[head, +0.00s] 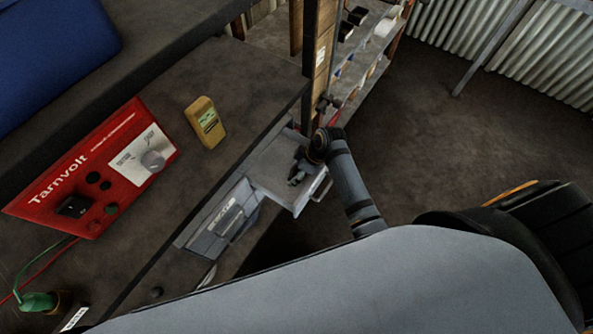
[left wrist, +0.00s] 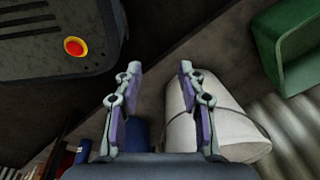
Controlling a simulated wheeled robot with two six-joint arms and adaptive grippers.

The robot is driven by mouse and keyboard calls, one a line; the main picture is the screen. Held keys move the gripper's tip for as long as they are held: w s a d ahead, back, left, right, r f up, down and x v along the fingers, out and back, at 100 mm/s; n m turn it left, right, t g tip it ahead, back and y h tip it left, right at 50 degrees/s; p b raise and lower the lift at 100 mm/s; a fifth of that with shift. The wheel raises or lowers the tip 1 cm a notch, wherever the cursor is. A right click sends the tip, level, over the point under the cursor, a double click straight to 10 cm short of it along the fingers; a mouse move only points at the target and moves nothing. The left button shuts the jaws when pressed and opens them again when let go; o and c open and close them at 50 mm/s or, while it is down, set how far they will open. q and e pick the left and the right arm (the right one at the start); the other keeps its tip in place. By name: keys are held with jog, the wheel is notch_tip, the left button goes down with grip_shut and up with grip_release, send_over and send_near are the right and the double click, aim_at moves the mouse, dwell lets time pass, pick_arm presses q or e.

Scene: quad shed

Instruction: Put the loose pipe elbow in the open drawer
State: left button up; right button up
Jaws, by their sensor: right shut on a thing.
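The open drawer (head: 272,160) is pulled out below the edge of the workbench, its pale inside facing up. My right gripper (head: 296,179) is over the drawer, near its front end, and is shut on a small grey piece. The piece is mostly hidden by the fingers; I take it to be the pipe elbow, but its shape is not clear. I cannot tell whether it touches the drawer floor. The drawer's handle (head: 323,189) is just right of the gripper. My left gripper (left wrist: 158,88) is open and empty in the left wrist view.
A red Tarnvolt unit (head: 95,170) and a yellow meter (head: 205,122) lie on the workbench (head: 225,165). A wooden post (head: 319,60) and a shelf rack stand behind the drawer. A white cylindrical container (left wrist: 215,125) and a green bin (left wrist: 290,50) are below my left gripper.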

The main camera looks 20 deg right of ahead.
jog(key=o, duration=0.9)
jog(key=shift+w+f, duration=0.1)
jog(key=shift+c, duration=0.2)
jog(key=shift+o, duration=0.6)
jog(key=shift+r, duration=0.25)
pick_arm(q)
jog(key=shift+s+d+r+p, duration=0.1)
jog(key=shift+s+r+p, duration=0.2)
jog(key=shift+s, duration=0.35)
pick_arm(e)
jog(key=v, duration=1.1)
jog(key=shift+d+r, duration=0.2)
jog(key=shift+r, duration=0.15)
